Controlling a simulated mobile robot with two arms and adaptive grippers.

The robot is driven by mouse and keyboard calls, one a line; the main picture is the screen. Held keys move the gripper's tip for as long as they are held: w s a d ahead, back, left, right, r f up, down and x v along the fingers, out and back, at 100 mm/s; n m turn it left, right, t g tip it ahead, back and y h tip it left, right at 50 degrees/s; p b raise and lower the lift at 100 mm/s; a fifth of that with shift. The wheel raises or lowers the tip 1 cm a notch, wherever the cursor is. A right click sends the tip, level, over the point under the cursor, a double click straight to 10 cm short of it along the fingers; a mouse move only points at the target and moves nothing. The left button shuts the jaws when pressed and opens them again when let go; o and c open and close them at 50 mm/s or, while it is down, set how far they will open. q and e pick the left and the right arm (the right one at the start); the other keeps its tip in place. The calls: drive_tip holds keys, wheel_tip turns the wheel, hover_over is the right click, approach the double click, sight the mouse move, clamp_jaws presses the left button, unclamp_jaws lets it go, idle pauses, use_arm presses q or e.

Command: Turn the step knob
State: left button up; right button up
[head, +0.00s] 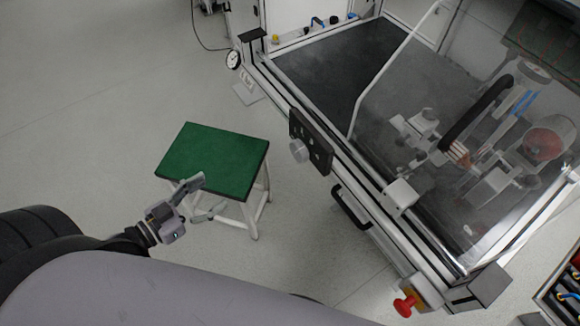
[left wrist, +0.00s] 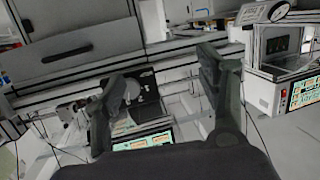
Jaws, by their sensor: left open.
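The step knob (head: 299,151) appears to be the round grey knob on a small black panel (head: 318,148) at the front edge of the test bench. My left gripper (head: 210,194) is open and empty, to the lower left of the knob and clearly apart from it. It is over the near side of the green-topped stool. In the left wrist view, the two spread fingers of my left gripper (left wrist: 160,75) show with a grey and dark fitting between and beyond them; I cannot tell for certain if it is the knob. My right gripper is not in view.
The green-topped stool (head: 212,160) stands left of the bench. The bench has a black handle (head: 350,207), a red button (head: 404,305) and a clear cover over its machinery. A round gauge (head: 233,60) is at its far left corner. The floor at left is clear.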

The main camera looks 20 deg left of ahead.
use_arm(q)
drive_tip(key=s+d+r+m+h, duration=0.2)
drive_tip(key=d+r+h, duration=0.2)
drive_tip(key=d+r, duration=0.3)
approach(295, 153)
drive_tip(key=x, duration=0.9)
drive_tip(key=shift+a+f, duration=0.1)
drive_tip(key=shift+c, duration=0.5)
drive_tip(key=c, duration=1)
